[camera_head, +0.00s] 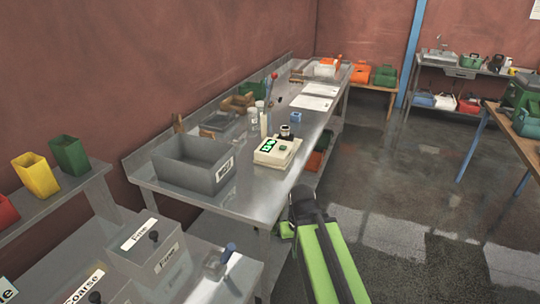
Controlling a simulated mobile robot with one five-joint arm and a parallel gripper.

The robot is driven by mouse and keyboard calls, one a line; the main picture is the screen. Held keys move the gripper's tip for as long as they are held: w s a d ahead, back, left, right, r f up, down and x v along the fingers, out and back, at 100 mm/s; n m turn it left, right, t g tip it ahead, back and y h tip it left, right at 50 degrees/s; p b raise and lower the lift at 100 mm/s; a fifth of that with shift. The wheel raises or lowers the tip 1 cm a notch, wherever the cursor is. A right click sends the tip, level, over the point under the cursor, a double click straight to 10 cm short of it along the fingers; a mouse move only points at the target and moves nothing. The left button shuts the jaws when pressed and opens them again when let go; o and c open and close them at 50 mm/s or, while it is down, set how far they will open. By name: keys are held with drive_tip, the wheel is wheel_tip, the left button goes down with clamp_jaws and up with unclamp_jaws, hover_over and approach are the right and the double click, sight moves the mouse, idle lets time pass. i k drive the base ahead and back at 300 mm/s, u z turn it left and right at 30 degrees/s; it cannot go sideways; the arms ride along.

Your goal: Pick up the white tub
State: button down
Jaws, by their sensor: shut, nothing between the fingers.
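I cannot tell for sure which thing is the white tub. A small whitish container (254,115) stands on the metal bench, behind the scale. A slim pale cylinder (264,125) stands just in front of it. A white bin (445,102) sits far off on the lower shelf at the right. My green arm comes up from the bottom edge, to the right of the near bench end. No gripper fingers show, and nothing is seen held.
The metal bench (252,196) bears a grey bin (192,168), a cream scale (278,151) with a lit green display, and a small blue item (295,117). Lidded grey boxes (150,250) stand at the lower left. Dark floor (400,190) right of the bench is clear.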

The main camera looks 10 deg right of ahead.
sight(327, 71)
drive_tip(key=u, duration=0.05)
drive_tip(key=k, duration=0.6)
drive_tip(key=z, duration=2.15)
drive_tip(key=i, duration=1.25)
drive_tip(key=u, duration=2.7)
drive_tip(key=i, duration=1)
drive_tip(key=z, duration=0.15)
